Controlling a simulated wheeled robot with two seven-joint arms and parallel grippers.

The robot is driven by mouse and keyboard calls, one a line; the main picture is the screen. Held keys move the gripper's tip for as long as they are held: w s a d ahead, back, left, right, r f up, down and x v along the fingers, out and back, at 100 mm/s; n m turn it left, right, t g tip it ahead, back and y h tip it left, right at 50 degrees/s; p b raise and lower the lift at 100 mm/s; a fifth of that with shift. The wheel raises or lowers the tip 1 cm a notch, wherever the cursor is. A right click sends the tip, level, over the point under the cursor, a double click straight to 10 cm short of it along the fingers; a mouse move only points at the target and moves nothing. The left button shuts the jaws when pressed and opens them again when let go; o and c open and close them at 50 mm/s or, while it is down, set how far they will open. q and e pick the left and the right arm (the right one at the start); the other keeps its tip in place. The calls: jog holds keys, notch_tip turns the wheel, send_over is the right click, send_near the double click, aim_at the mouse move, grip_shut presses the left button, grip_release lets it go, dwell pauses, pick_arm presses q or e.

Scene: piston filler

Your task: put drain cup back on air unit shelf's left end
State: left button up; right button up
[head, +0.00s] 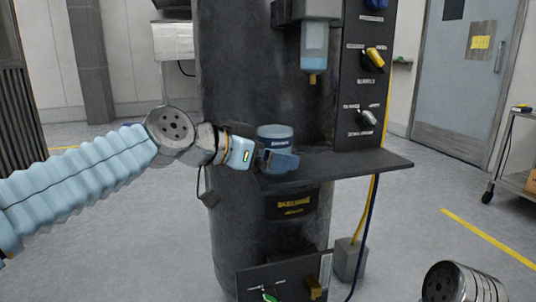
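The drain cup (275,133), light blue with a dark label band, is upright at the left end of the air unit's dark shelf (345,162). Its lower part is partly hidden by my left gripper (272,160), which reaches in from the left. A dark blue finger lies across the front of the cup; the other finger is hidden. I cannot tell whether the fingers press on the cup, or whether its base touches the shelf. Part of my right arm shows at the bottom right; its gripper fingers are out of view.
The big dark tank (235,75) stands behind the shelf. A filter bowl (314,52) hangs above the shelf. A lower box (285,278) juts out below. The shelf's right part is bare.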

pick_arm(q)
jog(key=shift+r, duration=0.25)
jog(key=v, duration=1.2)
jog(key=w+f+n+g+y, duration=0.15)
jog(key=w+f, duration=0.35)
jog(key=f, duration=0.6)
jog(key=w+f+n+y, duration=0.25)
jog(key=w+f, duration=0.25)
jog(key=f, duration=0.7)
notch_tip(320, 180, down, 18)
jog(key=a+n+g+y, duration=0.1)
jog(key=a+n+g, duration=0.1)
jog(key=n, duration=0.1)
jog(key=s+f+n+g+y, duration=0.1)
jog(key=s+f, duration=0.3)
jog(key=f, duration=0.5)
jog(key=s+f+n+g+y, duration=0.15)
jog(key=s+f, duration=0.25)
jog(key=f, duration=0.4)
jog(key=s+f+n+g, duration=0.2)
jog(key=s+f, duration=1.1)
jog(key=s, duration=0.4)
jog(key=shift+a+h, duration=0.35)
jog(key=shift+a, duration=0.05)
jog(key=shift+r+n, duration=0.1)
jog(key=shift+n, duration=0.15)
notch_tip(320, 180, up, 10)
jog(key=p, duration=1)
jog(key=shift+d, duration=0.25)
